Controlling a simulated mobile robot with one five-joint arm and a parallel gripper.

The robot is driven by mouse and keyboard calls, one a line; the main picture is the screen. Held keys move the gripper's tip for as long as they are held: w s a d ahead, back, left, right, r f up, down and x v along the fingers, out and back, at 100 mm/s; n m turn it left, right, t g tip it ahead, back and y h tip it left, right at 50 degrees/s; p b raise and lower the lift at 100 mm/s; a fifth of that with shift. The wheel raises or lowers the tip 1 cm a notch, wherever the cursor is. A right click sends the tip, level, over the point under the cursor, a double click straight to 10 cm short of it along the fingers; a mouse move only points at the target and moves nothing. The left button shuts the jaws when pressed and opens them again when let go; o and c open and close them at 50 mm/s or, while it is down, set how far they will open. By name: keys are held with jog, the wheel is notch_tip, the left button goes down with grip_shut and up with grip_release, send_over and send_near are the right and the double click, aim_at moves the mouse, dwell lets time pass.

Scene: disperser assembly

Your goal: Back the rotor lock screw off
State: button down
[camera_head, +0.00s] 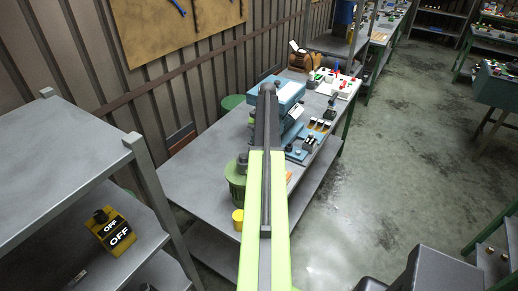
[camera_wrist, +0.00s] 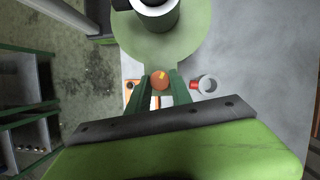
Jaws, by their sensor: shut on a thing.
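In the wrist view, my gripper (camera_wrist: 160,84) reaches up from the bottom with two dark green fingers. They are shut on the sides of a small round orange-brown knob with a yellow mark, which looks like the rotor lock screw (camera_wrist: 160,79). The knob sits near the lower edge of a large pale green round body (camera_wrist: 186,48), with a dark green cylinder with a white top (camera_wrist: 157,12) on it. In the head view my arm hides the gripper and the knob. A green machine (camera_head: 236,182) shows partly beside my arm on the bench.
The grey bench (camera_head: 200,165) carries a blue machine (camera_head: 291,92), small fixtures (camera_head: 309,141) and a yellow cup-like piece (camera_head: 238,219). A shelf with a yellow OFF box (camera_head: 112,232) stands at left. The floor (camera_head: 385,190) at right is open.

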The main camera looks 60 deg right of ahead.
jog(key=c, duration=1.1)
grip_release()
jog(key=shift+c, duration=0.2)
jog(key=p+v, duration=1.6)
jog(key=v, duration=0.1)
jog(key=shift+r, duration=0.25)
